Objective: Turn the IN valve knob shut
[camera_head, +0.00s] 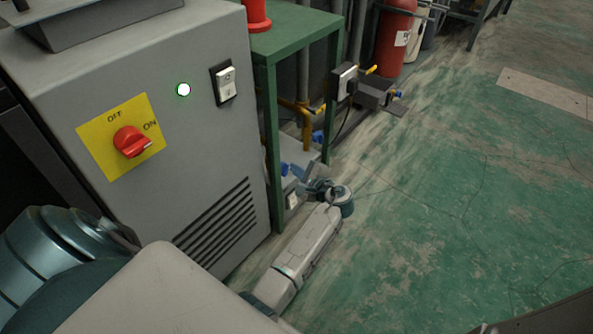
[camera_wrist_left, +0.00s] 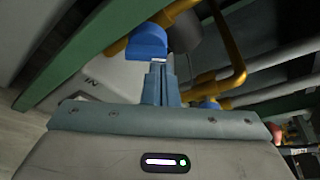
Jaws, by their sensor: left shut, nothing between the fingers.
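The blue IN valve knob (camera_wrist_left: 147,42) is in the left wrist view, on a yellow pipe just past my fingertips. The label "IN" (camera_wrist_left: 91,82) is on the pale casing to its left. My left gripper (camera_wrist_left: 158,64) is shut with nothing between its fingers. Its tips are right at the near side of the knob; I cannot tell whether they touch it. In the head view my left gripper (camera_head: 297,173) reaches low under the green table beside a blue knob (camera_head: 284,168), and the wrist hides part of the area. My right gripper is not in view.
A second blue knob (camera_wrist_left: 208,104) is to the right. Yellow pipes (camera_wrist_left: 232,60) run around the knobs. A green table frame (camera_head: 271,130) and a grey cabinet (camera_head: 190,140) with a red switch (camera_head: 131,141) stand beside my arm. The green floor (camera_head: 470,200) on the right is mostly open.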

